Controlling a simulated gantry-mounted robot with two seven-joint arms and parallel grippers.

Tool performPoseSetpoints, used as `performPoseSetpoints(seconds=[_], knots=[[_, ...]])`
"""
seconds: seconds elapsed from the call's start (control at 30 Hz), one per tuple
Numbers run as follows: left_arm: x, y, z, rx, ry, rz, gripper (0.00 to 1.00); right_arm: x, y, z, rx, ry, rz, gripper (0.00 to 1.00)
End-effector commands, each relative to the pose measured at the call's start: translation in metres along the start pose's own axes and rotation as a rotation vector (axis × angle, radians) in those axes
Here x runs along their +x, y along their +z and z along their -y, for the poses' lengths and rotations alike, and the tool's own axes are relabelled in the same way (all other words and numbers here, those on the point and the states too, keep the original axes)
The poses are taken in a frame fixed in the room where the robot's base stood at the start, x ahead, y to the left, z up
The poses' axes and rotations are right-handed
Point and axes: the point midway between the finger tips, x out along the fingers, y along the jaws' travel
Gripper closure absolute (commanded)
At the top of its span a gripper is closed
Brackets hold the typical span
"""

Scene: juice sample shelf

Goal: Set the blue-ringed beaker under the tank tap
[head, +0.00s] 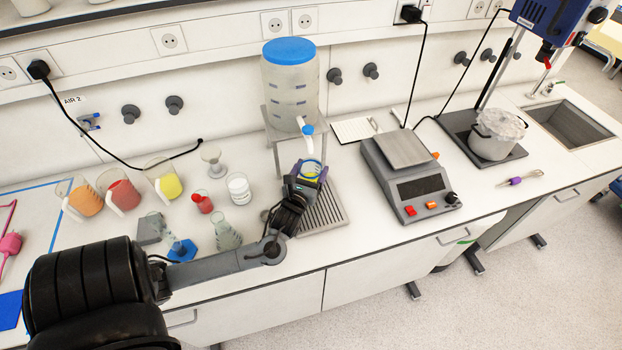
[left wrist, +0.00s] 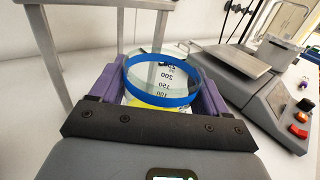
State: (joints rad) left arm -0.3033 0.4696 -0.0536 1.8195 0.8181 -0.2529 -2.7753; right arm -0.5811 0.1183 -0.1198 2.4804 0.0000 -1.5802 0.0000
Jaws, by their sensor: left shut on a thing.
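The blue-ringed beaker (left wrist: 160,84) is clear glass with volume marks and a bit of yellow low down. My left gripper (head: 306,184) is shut on it, with purple fingers on both sides in the left wrist view (left wrist: 168,98). In the head view the beaker's blue rim (head: 313,167) shows just below the white tap (head: 307,129) of the tank. The tank (head: 290,88) is cloudy with a blue lid and stands on a grey metal stand (head: 270,146). Whether the beaker's base touches the grate is hidden by my gripper. My right gripper is not in view.
A ribbed drip grate (head: 325,212) lies below the tap. Beakers with orange (head: 86,200), red (head: 123,194) and yellow (head: 168,184) contents stand left, with small glassware nearer. A balance (head: 410,175) stands to the right. A hot plate with a pot (head: 496,136) is farther right.

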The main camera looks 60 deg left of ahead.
Motion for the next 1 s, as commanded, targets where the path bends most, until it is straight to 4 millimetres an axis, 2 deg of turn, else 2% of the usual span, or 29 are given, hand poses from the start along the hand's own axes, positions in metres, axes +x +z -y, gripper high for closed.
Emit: performPoseSetpoints(seconds=[0.2, 0.3, 0.73, 0.77, 0.9, 1.0], knots=[[0.000, -0.027, 0.000, -0.001, 0.001, -0.001, 0.62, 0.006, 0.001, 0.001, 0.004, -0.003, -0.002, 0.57], [0.000, -0.034, 0.000, -0.001, 0.001, 0.000, 0.62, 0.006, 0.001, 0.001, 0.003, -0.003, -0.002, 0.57], [0.000, -0.038, 0.001, -0.001, -0.001, 0.001, 0.62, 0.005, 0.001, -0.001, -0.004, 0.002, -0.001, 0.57], [-0.001, -0.038, 0.001, -0.001, -0.001, 0.000, 0.21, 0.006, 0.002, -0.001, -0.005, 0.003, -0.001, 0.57], [-0.001, -0.038, 0.001, -0.001, -0.001, 0.000, 0.00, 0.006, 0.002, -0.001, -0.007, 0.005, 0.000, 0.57], [-0.001, -0.038, 0.001, -0.001, -0.001, 0.000, 0.00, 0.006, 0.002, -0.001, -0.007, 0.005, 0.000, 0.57]])
